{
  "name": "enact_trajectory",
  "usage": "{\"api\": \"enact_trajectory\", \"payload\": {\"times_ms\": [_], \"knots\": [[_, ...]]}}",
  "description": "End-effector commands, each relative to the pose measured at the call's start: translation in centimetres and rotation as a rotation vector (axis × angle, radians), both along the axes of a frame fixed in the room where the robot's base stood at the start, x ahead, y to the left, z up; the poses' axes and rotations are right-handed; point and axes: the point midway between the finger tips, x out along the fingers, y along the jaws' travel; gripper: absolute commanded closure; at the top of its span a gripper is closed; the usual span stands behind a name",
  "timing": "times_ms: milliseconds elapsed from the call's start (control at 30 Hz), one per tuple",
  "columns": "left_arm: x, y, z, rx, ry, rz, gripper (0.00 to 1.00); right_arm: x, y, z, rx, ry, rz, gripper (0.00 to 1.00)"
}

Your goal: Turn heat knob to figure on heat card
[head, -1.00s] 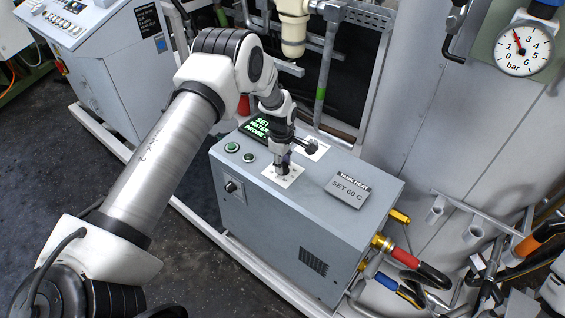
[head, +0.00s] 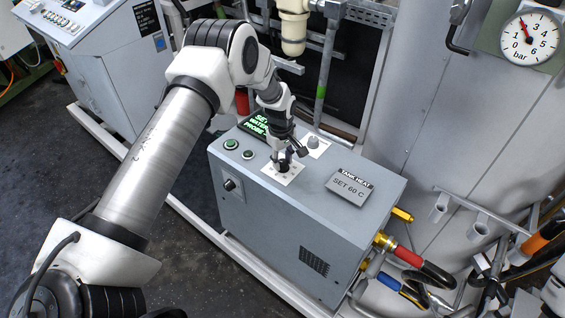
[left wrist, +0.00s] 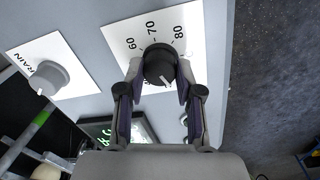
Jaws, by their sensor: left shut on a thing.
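The heat knob (left wrist: 159,66) is black and round with a white pointer mark, on a white dial plate (left wrist: 185,28). The figures 60, 70 and 80 show beside it; the pointer faces away from them, and any figure there is hidden. My left gripper (left wrist: 160,72) is shut on the knob, one finger on each side. In the head view my left gripper (head: 284,163) is at the dial on top of the grey cabinet (head: 310,215) and hides most of the knob. The heat card (head: 349,187) reads "TANK HEAT SET 60 C".
A grey knob (left wrist: 45,77) on a plate marked "RAIN", its start cut off, stands beside the dial. A dark display (head: 254,125) with green text and two push buttons (head: 232,144) are close by. Pipes and hoses (head: 410,256) leave the cabinet's right side.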

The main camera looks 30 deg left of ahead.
Motion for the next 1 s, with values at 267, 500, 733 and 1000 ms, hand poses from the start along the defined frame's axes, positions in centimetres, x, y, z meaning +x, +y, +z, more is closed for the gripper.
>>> {"api": "enact_trajectory", "payload": {"times_ms": [267,500,733,1000], "knots": [[-0.2,0.0,-0.6,-0.002,0.007,-0.261,1.0,0.0,0.0,-1.8,0.0,0.0,0.0,0.6],[-0.2,0.0,-0.6,-0.002,0.008,-0.49,1.0,0.0,0.0,-2.9,0.0,0.0,0.0,0.6],[-0.2,-0.1,-0.6,-0.003,0.009,-0.708,1.0,0.0,0.0,-3.8,0.0,0.0,0.0,0.6],[-0.2,-0.1,-0.6,-0.004,0.01,-0.964,1.0,0.0,0.0,-4.7,0.0,0.0,0.0,0.6]]}}
